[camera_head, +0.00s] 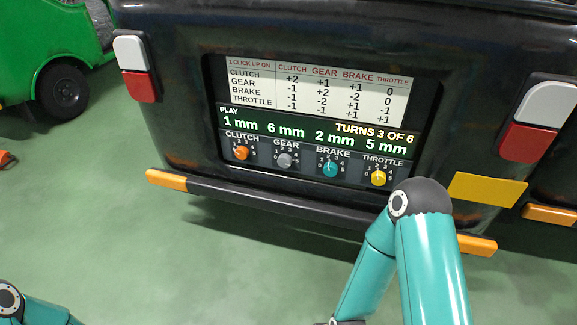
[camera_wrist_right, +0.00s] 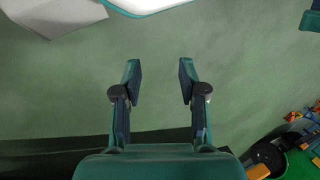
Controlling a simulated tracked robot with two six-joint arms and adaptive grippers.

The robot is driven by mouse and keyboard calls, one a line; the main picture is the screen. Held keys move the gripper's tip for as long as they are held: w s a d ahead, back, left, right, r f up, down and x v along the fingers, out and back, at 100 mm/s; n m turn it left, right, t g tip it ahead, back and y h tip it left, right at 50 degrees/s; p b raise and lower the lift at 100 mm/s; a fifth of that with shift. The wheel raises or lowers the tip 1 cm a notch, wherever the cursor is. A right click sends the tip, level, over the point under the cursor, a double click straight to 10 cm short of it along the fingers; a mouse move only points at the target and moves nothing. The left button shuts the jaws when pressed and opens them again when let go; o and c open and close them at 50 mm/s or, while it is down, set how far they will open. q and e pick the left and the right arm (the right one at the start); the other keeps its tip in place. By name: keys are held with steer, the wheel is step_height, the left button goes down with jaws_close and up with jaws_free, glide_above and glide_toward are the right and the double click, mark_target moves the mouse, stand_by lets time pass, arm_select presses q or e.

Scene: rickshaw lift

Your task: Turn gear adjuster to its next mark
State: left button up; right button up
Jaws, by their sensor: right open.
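The gear adjuster (camera_head: 285,160) is a grey knob on the panel at the back of the black rickshaw, second from the left, under the label GEAR. Its dial carries small number marks; I cannot tell which one it points to. The panel above it reads 6 mm for gear and TURNS 3 OF 6. My right gripper (camera_wrist_right: 160,82) is open and empty over green floor in the right wrist view, away from the knob. My left gripper is not in view.
Beside the gear knob are the orange clutch knob (camera_head: 241,153), the teal brake knob (camera_head: 330,169) and the yellow throttle knob (camera_head: 378,178). A dark bumper (camera_head: 280,203) with orange ends juts out below the panel. A green vehicle (camera_head: 62,45) stands at the left. Open floor lies in front.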

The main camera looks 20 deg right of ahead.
steer(key=o, duration=0.3)
steer(key=shift+w+a, duration=0.1)
steer(key=shift+w, duration=0.05)
steer(key=shift+o, duration=1)
steer(key=w+r+t+h+p, duration=0.1)
steer(key=w+t+p, duration=0.1)
steer(key=w, duration=0.8)
steer(key=shift+w+a+r+t+h, duration=0.3)
steer(key=shift+a+t, duration=0.15)
steer(key=shift+t, duration=0.45)
steer(key=m+t+h+p, duration=0.4)
steer(key=t+h+p, duration=0.3)
steer(key=t+h, duration=0.45)
glide_toward(284, 163)
steer(key=shift+g+h, duration=0.35)
steer(key=shift+g, duration=0.1)
steer(key=b+x, duration=0.1)
steer(key=x, duration=0.2)
steer(key=b+x, duration=0.1)
steer(key=x, duration=0.2)
steer(key=b+x, duration=0.1)
steer(key=x, duration=0.2)
steer(key=shift+w+a+r+b, duration=0.15)
steer(key=shift+w+r+b, duration=0.1)
steer(key=shift+w+b, duration=0.15)
